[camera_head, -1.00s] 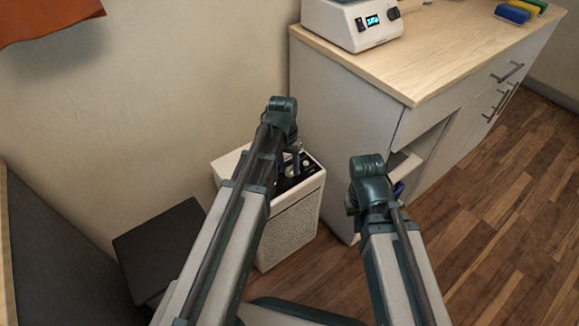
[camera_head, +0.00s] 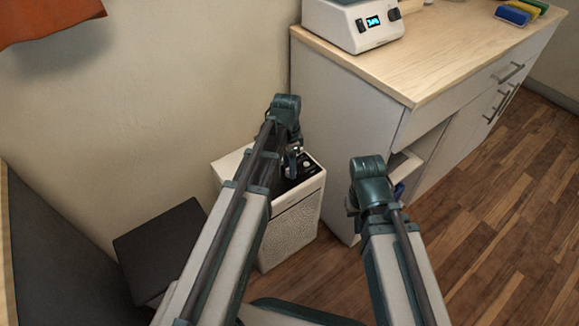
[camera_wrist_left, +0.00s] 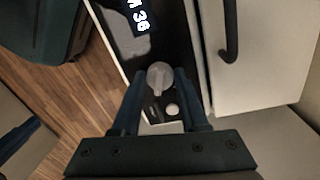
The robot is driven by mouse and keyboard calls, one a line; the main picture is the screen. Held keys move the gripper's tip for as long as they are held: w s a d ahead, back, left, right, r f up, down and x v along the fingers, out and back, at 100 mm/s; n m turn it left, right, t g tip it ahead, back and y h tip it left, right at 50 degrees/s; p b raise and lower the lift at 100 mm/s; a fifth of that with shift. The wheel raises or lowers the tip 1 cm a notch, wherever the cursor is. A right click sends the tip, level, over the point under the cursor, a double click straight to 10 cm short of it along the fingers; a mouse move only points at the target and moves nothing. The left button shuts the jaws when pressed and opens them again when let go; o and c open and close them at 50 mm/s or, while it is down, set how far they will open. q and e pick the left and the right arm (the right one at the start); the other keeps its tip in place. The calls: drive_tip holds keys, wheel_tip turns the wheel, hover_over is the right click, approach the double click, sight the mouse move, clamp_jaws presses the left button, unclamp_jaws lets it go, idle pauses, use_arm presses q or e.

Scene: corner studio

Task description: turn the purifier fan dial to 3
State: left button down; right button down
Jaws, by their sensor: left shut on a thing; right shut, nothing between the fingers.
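The purifier (camera_head: 290,228) is a white box with a perforated front and a black top panel, on the floor against the cabinet's side. My left gripper (camera_head: 292,168) reaches down to that panel, and my arm hides part of it. In the left wrist view, a round grey dial (camera_wrist_left: 160,76) sits between the fingertips of my left gripper (camera_wrist_left: 160,82), which are shut on it. The number the dial points to is too small to read. My right gripper (camera_head: 398,190) is shut and empty beside the cabinet, partly hidden by its wrist.
The wooden-topped cabinet (camera_head: 440,75) stands right of the purifier and carries a white device (camera_head: 352,25) with a lit display. A lit readout (camera_wrist_left: 138,18) and a small white button (camera_wrist_left: 172,109) are near the dial. A dark box (camera_head: 165,245) stands left. Wooden floor (camera_head: 500,220) is open at right.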

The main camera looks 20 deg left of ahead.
use_arm(q)
drive_tip(key=shift+m, duration=0.5)
drive_tip(key=shift+c, duration=2.2)
unclamp_jaws()
drive_tip(key=shift+r, duration=0.1)
wheel_tip(320, 180, up, 14)
drive_tip(key=w+p, duration=0.1)
drive_tip(key=p, duration=1.3)
drive_tip(key=shift+a+f, duration=0.2)
drive_tip(key=shift+a, duration=0.1)
drive_tip(key=s+d+r+n+y+p, duration=0.1)
drive_tip(key=s+d+r+n+p, duration=0.2)
drive_tip(key=s+d+r+p, duration=0.3)
drive_tip(key=s+d+r+n+p, duration=0.4)
drive_tip(key=s+r+p, duration=0.6)
drive_tip(key=r+p, duration=0.4)
drive_tip(key=shift+d+r+y, duration=0.35)
drive_tip(key=shift+d+y, duration=0.05)
drive_tip(key=shift+d, duration=0.5)
